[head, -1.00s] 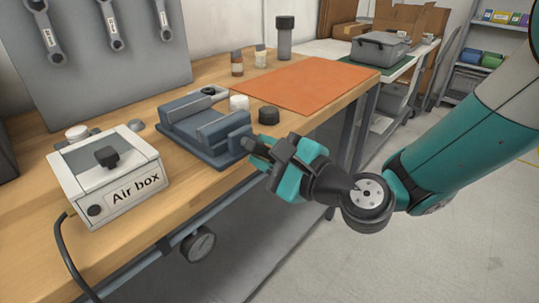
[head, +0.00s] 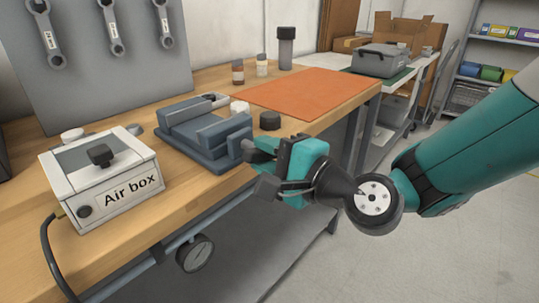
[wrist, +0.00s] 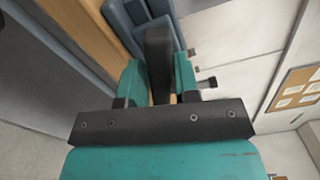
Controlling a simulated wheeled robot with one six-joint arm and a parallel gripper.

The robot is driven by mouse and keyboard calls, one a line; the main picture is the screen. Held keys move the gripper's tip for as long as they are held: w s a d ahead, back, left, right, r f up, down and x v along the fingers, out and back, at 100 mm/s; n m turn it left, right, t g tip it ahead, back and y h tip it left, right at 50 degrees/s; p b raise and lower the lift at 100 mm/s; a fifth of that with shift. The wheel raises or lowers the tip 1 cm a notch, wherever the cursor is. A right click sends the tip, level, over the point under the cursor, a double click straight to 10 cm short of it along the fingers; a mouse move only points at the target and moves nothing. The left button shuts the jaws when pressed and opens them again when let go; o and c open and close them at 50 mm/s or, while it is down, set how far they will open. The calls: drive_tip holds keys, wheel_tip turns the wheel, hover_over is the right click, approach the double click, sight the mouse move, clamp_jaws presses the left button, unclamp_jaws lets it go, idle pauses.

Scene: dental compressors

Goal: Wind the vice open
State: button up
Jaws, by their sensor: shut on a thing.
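The blue-grey vice (head: 205,135) lies on the wooden bench near its front edge, with a gap between its two jaw blocks. My gripper (head: 257,165) is at the vice's front right end, just off the bench edge. In the wrist view my gripper (wrist: 158,80) has its teal fingers either side of a dark bar (wrist: 158,50), which looks like the vice's handle, and is shut on it. The bar runs toward the blue-grey vice body (wrist: 125,20). In the head view the fingers mostly hide the handle.
A white air box (head: 105,185) with a dark knob stands left of the vice. An orange mat (head: 305,92) lies farther back. A gauge (head: 194,253) hangs below the bench edge.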

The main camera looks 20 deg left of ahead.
drive_tip(key=shift+s+f, duration=0.1)
idle(0.7)
drive_tip(key=o, duration=0.8)
drive_tip(key=shift+c, duration=0.2)
